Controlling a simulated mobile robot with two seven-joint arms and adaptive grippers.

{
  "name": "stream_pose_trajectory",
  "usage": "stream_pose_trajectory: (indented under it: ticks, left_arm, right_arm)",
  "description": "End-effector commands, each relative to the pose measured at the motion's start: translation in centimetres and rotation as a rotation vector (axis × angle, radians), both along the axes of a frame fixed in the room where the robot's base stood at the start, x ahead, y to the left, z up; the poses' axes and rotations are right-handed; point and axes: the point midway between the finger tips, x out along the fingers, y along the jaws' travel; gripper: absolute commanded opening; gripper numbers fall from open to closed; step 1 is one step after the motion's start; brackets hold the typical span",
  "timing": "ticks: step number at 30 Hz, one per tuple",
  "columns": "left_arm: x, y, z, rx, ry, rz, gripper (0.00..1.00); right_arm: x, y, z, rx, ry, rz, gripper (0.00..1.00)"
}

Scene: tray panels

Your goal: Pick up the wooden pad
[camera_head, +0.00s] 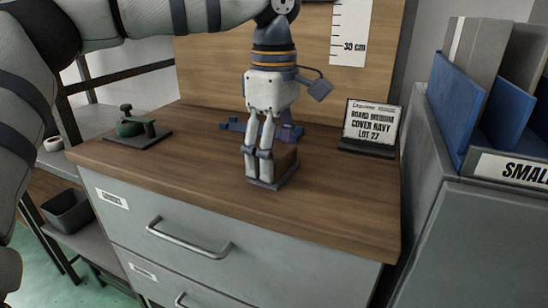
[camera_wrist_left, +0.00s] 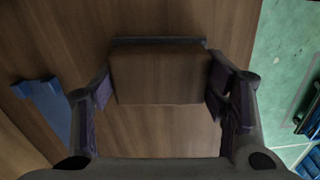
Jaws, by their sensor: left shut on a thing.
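The wooden pad (camera_head: 286,157) is a brown block on a thin dark grey plate (camera_head: 268,185) on the wooden top of a drawer cabinet. It also shows in the left wrist view (camera_wrist_left: 160,75), between the two fingers. My left gripper (camera_head: 262,168) points down and is shut on the wooden pad, one finger at each side. Its fingers hide part of the pad in the head view, and I cannot tell whether the pad is clear of the top. My right gripper is not in view.
A blue part (camera_head: 234,126) lies behind the gripper. A card stand (camera_head: 370,128) stands to the right, and a green device on a dark base (camera_head: 135,125) to the left. A grey cabinet with blue folders (camera_head: 505,110) borders the right. The front worktop is clear.

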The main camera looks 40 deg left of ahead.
Motion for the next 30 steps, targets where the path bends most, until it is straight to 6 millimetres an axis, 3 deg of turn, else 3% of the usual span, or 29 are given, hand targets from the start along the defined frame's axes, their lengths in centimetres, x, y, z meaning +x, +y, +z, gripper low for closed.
stream_pose_trajectory:
  ticks: [4, 7, 10, 13, 15, 21, 30]
  left_arm:
    - [0.0, 0.0, 1.4, 0.002, -0.004, 0.002, 0.39]
    - [0.0, 0.0, 3.9, 0.004, -0.012, 0.003, 0.39]
    - [-2.4, -0.8, 6.9, 0.002, -0.016, -0.001, 0.39]
    - [-4.9, -1.6, 10.7, 0.002, -0.029, -0.002, 0.39]
    - [-7.1, -2.3, 12.0, 0.003, -0.032, -0.003, 0.39]
    - [-11.7, -4.1, 13.4, 0.003, -0.028, -0.001, 0.39]
    - [-13.2, -4.8, 13.1, -0.001, -0.001, 0.001, 0.39]
  right_arm:
    - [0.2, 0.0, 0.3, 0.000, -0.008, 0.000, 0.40]
    - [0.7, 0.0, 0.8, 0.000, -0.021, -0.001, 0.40]
    - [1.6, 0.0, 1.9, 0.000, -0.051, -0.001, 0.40]
    - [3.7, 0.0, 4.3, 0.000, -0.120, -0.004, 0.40]
    - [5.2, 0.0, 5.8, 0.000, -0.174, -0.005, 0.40]
    - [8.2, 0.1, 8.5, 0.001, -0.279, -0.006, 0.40]
    - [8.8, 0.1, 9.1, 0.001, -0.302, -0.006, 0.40]
